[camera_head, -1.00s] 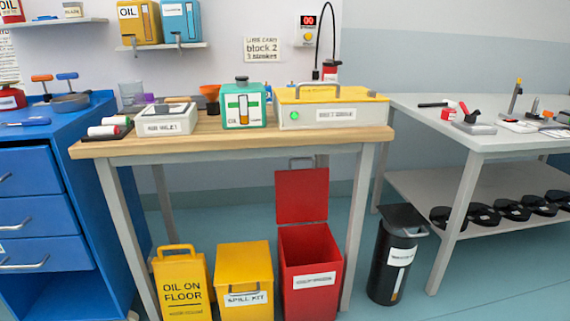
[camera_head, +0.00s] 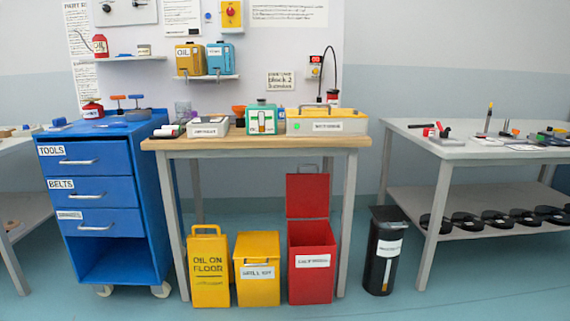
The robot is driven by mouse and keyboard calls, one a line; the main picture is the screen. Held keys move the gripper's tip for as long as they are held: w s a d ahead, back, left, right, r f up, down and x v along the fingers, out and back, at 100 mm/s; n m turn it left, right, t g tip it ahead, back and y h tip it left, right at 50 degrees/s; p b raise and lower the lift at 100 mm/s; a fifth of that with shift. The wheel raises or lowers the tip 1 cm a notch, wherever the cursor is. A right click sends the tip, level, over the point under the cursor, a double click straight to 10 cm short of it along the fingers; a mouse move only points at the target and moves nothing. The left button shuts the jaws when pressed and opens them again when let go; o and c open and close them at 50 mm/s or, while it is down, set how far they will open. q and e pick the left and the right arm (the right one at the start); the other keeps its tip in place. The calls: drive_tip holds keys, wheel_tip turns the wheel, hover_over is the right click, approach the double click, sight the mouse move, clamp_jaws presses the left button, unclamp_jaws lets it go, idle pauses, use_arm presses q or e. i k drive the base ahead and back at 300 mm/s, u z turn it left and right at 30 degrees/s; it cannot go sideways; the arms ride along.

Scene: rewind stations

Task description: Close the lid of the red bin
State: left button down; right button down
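The red bin (camera_head: 312,284) stands on the floor under the right part of the wooden-topped table, with a white label on its front. Its red lid (camera_head: 307,196) is open and stands upright at the back of the bin. A grey handle shows above the lid's top edge. The inside of the bin is dark and its contents cannot be made out. Neither of my grippers is in view.
A yellow spill kit box (camera_head: 257,284) and a yellow oil-on-floor sign (camera_head: 209,270) stand left of the bin. A black bin (camera_head: 383,262) stands to its right. The table (camera_head: 240,143) overhangs from behind. The floor in front is clear.

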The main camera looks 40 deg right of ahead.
sight(308, 194)
drive_tip(key=z, duration=0.25)
drive_tip(key=i, duration=2.25)
drive_tip(key=z, duration=1.9)
drive_tip(key=i, duration=1)
drive_tip(key=z, duration=1)
